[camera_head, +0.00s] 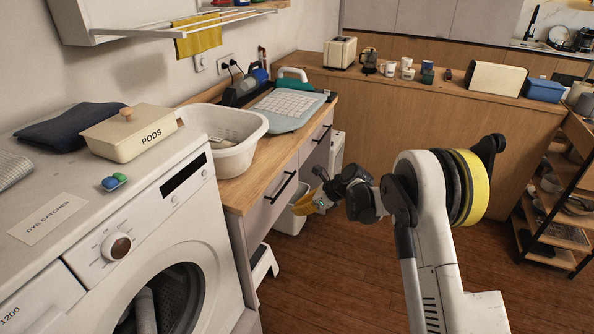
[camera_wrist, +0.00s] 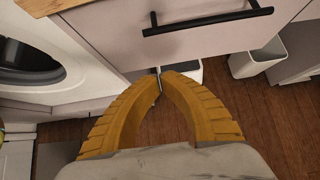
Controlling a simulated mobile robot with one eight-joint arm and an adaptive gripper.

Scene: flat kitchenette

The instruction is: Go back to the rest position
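My gripper (camera_head: 308,203) is at the middle of the head view, held out over the floor in front of the wooden counter. In the wrist view, the two yellow ribbed fingers of my gripper (camera_wrist: 159,73) curve in and their tips meet. Nothing shows held between them. A drawer front with a black handle (camera_wrist: 208,21) lies beyond the fingertips. My arm stretches from the lower right of the head view, bent at the elbow.
The washing machine (camera_head: 205,235) stands at the left, with a pods box (camera_head: 128,140) on top. A white laundry basket (camera_head: 235,158) sits on the counter. A white bin (camera_head: 291,218) stands near my gripper. A shelf rack (camera_head: 555,240) is at the right. Wooden floor is open between.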

